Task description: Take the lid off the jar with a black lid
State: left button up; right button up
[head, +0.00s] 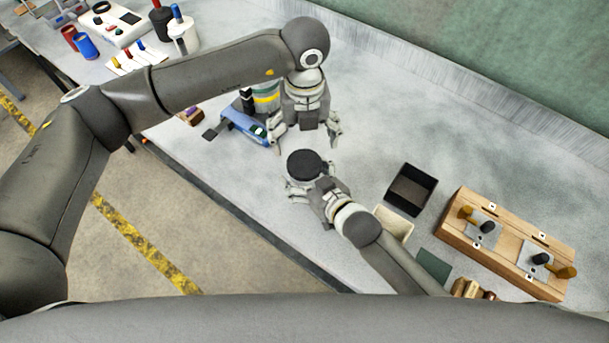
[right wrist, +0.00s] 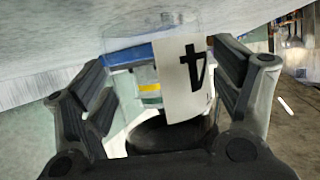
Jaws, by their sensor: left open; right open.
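The jar's round black lid (head: 304,164) shows from above near the middle of the table in the head view, and hides most of the jar. In the right wrist view the clear jar (right wrist: 140,84) has a white label with a black 4, upside down, and the black lid (right wrist: 165,131) is at the bottom. My right gripper (head: 313,182) is open at the jar, with a finger on each side (right wrist: 158,95); I cannot tell whether they touch. My left gripper (head: 305,138) is open and empty, just behind the lid and apart from it.
A blue device (head: 240,124) lies left of my left gripper, with a yellow-banded container (head: 266,97) behind it. A black open bin (head: 411,188), a cream tray (head: 394,223) and a wooden fixture (head: 500,246) stand to the right. The table behind the bin is clear.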

pick_arm(q)
jog(key=shift+s, duration=0.1)
pick_arm(e)
jog(key=c, duration=1.8)
grip_shut()
pick_arm(q)
jog(key=s+d+r+m+g+h, duration=0.2)
jog(key=s+d+r+m+h, duration=0.25)
jog(key=d, duration=0.35)
jog(key=s+d+r+m+g+h, duration=0.3)
jog(key=d+r+h, duration=0.3)
jog(key=d, duration=0.3)
jog(key=w+d+r+n+t+h, duration=0.45)
jog(key=w+r+t+h, duration=0.3)
jog(key=w+r, duration=0.4)
jog(key=w+a+f+n+t+y, duration=0.2)
jog(key=w+a+n+t+y, duration=0.15)
jog(key=w+t, duration=0.4)
pick_arm(e)
jog(key=shift+s, duration=0.1)
pick_arm(q)
jog(key=m+g+y, duration=0.5)
jog(key=g+y, duration=0.5)
jog(key=y, duration=0.5)
send_over(304, 163)
jog(key=shift+h, duration=0.25)
notch_tip(304, 163, down, 20)
jog(key=shift+f, duration=4)
